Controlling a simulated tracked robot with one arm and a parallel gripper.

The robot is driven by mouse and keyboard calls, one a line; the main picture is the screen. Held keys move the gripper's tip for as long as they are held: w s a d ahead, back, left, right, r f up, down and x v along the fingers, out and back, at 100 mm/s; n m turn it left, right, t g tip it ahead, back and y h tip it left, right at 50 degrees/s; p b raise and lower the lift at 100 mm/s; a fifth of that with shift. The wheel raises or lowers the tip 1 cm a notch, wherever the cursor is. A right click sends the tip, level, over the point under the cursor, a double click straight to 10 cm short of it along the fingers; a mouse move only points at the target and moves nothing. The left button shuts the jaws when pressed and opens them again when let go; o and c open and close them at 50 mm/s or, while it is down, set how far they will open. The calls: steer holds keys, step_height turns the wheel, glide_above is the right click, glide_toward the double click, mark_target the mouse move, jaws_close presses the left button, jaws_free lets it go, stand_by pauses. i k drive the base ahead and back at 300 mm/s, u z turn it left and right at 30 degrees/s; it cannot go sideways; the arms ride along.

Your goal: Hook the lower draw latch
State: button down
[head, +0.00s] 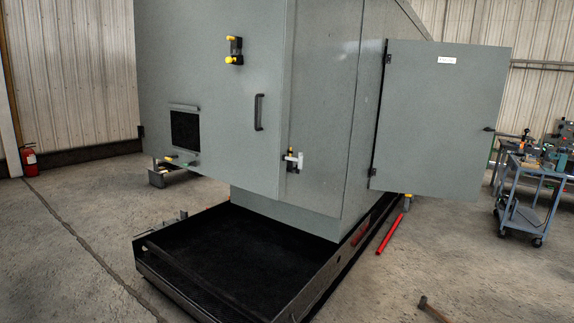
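The grey enclosure (325,110) stands in the middle of the head view. A small latch (292,160) with a yellow and black part and a pale piece sits low at the right edge of the left door panel (215,100); it looks like the lower draw latch. Whether its loop is hooked is too small to tell. A second black and yellow fitting (235,50) sits higher on the same panel. A black handle (259,112) is above and left of the latch. My gripper is not in view.
A side door (440,120) stands swung open at the right. A black tray (235,250) lies below the enclosure. A red bar (390,233) and a hammer (432,309) lie on the floor. A blue cart (525,200) stands far right, a fire extinguisher (29,160) far left.

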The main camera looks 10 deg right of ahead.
mark_target(294, 160)
steer(key=u, duration=0.05)
steer(key=i, duration=2.1)
steer(key=z, duration=2.05)
steer(key=i, duration=0.65)
steer(key=u, duration=2.2)
